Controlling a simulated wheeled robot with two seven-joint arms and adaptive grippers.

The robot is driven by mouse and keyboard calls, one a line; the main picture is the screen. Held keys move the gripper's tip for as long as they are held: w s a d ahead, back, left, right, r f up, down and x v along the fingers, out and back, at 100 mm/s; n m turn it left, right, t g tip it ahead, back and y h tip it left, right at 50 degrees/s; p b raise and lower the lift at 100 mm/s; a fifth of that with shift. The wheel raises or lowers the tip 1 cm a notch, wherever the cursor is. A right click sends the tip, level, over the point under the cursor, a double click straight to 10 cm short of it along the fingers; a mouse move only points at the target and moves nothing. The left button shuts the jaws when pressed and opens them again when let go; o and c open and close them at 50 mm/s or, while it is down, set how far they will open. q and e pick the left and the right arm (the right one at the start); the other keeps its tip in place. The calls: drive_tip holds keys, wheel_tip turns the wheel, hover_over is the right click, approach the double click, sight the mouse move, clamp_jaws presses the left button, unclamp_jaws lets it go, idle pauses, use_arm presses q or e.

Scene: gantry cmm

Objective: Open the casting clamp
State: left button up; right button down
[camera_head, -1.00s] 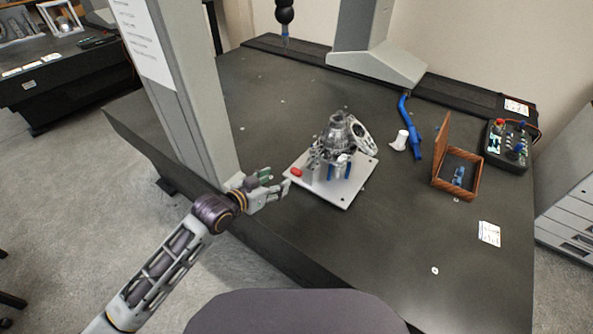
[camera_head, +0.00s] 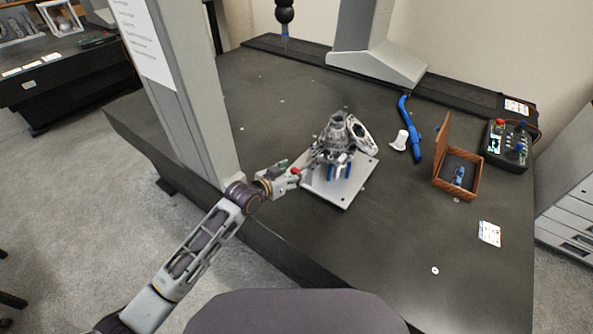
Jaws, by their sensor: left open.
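The grey metal casting (camera_head: 338,136) stands on a light square fixture plate (camera_head: 346,193) on the dark table. The casting clamp shows as a small red handle tip (camera_head: 296,171) at the left edge of the plate; the rest of the clamp is too small to make out. My left gripper (camera_head: 297,178) is at that red tip, at the plate's left side, with its fingers open around or beside it; I cannot tell if they touch it. My right gripper is not in view.
A grey gantry column (camera_head: 185,100) rises close to my left arm. A white cup-like part (camera_head: 400,140), a blue tool (camera_head: 411,127), an open wooden box (camera_head: 457,175) and a control box (camera_head: 507,146) lie to the right. The front right of the table (camera_head: 400,230) is mostly clear.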

sight(295, 170)
use_arm(q)
drive_tip(key=shift+x, duration=1.65)
clamp_jaws()
